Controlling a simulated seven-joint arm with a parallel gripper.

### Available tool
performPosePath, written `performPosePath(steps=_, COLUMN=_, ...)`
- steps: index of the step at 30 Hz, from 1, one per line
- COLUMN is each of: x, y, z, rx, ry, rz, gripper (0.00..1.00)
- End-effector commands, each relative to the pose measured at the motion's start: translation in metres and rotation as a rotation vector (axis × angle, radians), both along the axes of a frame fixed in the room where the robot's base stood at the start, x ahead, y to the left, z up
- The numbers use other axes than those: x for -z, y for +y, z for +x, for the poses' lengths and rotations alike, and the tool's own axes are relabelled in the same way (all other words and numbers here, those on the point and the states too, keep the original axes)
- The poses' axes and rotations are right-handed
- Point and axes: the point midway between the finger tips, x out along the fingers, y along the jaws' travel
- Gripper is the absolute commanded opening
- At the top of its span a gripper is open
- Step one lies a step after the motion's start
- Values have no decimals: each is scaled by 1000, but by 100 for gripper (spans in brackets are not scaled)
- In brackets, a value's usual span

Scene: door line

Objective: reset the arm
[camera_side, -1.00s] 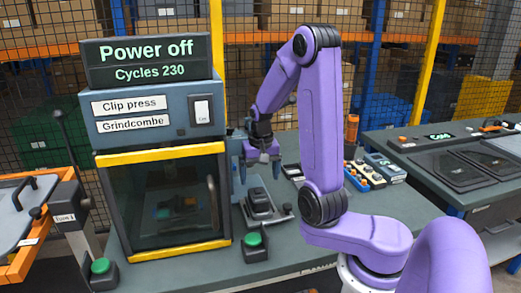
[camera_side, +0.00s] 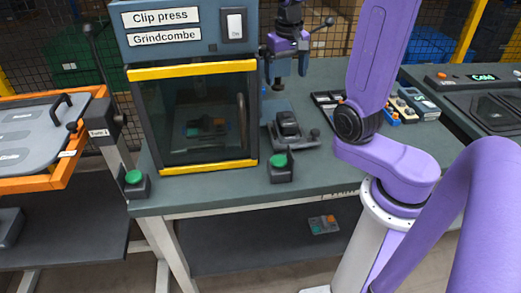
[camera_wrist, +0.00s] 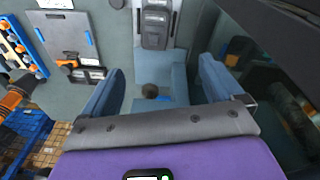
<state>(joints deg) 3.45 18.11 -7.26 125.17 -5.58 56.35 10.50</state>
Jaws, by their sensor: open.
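My gripper (camera_side: 288,78), with blue fingers at the end of my purple arm, points down above the back of the bench in the side view. Its fingers are apart, with clear air between them and the grey clamp fixture (camera_side: 288,130) below. In the wrist view my gripper (camera_wrist: 160,95) has its two blue fingers wide apart. A blue, stepped surface with a dark round spot shows between them; I cannot tell how far below it lies. The clamp fixture shows at the top of that view (camera_wrist: 155,25).
The clip press (camera_side: 200,115) stands left of my gripper, its glass door down. Green buttons (camera_side: 281,167) sit at the bench front. Trays and small parts (camera_side: 405,104) lie to the right. An orange-framed station (camera_side: 45,135) is at far left.

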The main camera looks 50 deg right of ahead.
Motion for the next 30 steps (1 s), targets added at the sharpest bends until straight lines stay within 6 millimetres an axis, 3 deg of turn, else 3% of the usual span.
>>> performPosePath(steps=17, x=-2, y=20, z=-5, rx=-456, ry=61, rz=-96, gripper=93)
performPosePath(steps=30, x=-1, y=46, z=-26, rx=-797, ry=84, rz=-155, gripper=93)
